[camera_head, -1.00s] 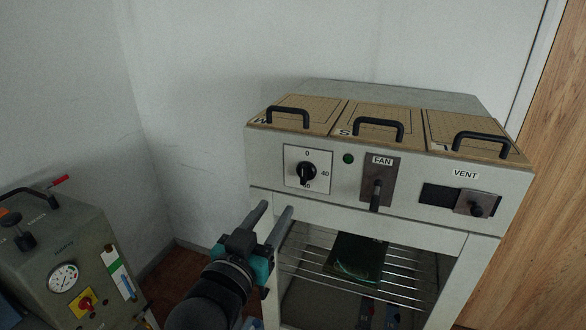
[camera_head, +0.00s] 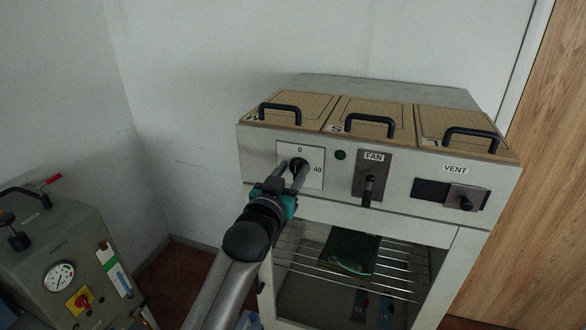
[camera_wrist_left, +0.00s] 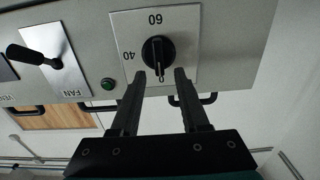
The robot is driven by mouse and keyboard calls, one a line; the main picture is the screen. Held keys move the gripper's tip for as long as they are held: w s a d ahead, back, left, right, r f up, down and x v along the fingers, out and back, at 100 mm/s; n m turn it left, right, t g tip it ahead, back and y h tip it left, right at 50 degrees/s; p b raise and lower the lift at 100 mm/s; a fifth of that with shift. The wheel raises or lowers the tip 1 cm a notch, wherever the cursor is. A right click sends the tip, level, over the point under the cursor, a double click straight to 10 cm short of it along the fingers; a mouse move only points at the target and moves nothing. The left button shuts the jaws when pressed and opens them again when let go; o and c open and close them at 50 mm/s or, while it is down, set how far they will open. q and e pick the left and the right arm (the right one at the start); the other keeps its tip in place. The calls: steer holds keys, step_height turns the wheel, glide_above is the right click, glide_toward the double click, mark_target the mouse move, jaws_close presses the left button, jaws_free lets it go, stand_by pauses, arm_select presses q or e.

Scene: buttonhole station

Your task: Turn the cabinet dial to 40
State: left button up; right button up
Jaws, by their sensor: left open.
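The cabinet dial (camera_head: 298,162) is a black knob on a white plate marked 0, 40 and 60, at the left of the cabinet's front panel. It also shows in the left wrist view (camera_wrist_left: 158,50), upside down, with its pointer at 0. My left gripper (camera_head: 293,168) is open in front of the dial. In the left wrist view its fingertips (camera_wrist_left: 160,74) lie on either side of the pointer end, with a gap to each side. I cannot tell whether the fingers touch the knob. My right gripper is not in view.
A green lamp (camera_head: 340,155), a FAN lever (camera_head: 369,186) and a VENT slider (camera_head: 466,199) sit right of the dial. Black-handled lids (camera_head: 372,120) top the cabinet. An open wire-shelf bay (camera_head: 400,268) is below. A grey gauge box (camera_head: 62,262) stands at left.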

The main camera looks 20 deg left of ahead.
arm_select(q)
steer(key=shift+w, duration=0.5)
steer(key=shift+c, duration=0.3)
jaws_close()
